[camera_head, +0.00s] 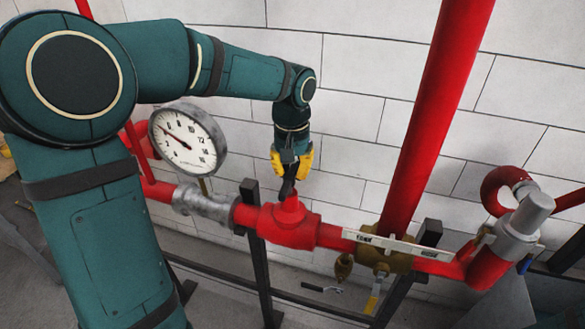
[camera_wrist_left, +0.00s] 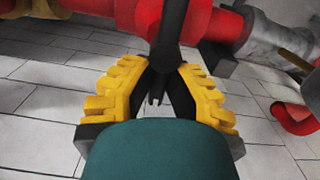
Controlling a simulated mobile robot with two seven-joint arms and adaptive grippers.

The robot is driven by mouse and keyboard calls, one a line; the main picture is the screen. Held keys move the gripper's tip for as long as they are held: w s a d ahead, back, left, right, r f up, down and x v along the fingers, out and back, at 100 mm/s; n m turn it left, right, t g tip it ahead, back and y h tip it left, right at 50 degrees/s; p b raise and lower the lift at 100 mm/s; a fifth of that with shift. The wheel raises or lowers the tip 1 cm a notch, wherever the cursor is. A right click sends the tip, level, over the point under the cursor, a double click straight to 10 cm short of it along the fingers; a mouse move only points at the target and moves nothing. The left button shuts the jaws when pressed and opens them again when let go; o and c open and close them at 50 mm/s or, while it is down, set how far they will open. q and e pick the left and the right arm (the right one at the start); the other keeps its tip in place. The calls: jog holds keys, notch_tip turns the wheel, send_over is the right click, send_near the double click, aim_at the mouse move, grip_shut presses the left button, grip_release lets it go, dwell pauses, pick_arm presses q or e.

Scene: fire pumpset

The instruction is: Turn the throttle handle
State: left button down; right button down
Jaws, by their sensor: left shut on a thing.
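The throttle handle (camera_head: 288,188) is a short black lever on top of the red valve body (camera_head: 290,228) in the head view. My left gripper (camera_head: 291,172), with yellow-padded fingers, reaches down to it from above. In the left wrist view, the black handle (camera_wrist_left: 171,22) runs from the red pipework to its rounded end between the tips of my left gripper (camera_wrist_left: 164,62). The gripper is shut on this end. The fingers hide part of the handle in the head view. My right gripper is not in view.
A round pressure gauge (camera_head: 187,140) stands left of the handle, close to my arm. A thick red pipe (camera_head: 435,110) rises on the right. A label plate (camera_head: 397,245) and brass valve (camera_head: 380,262) sit near its base. A white block wall (camera_head: 350,90) lies behind.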

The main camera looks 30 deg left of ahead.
aim_at(292, 169)
pick_arm(q)
jog(key=shift+s+f, duration=0.1)
jog(key=c, duration=0.9)
grip_release()
jog(key=shift+c, duration=0.2)
notch_tip(292, 169, up, 12)
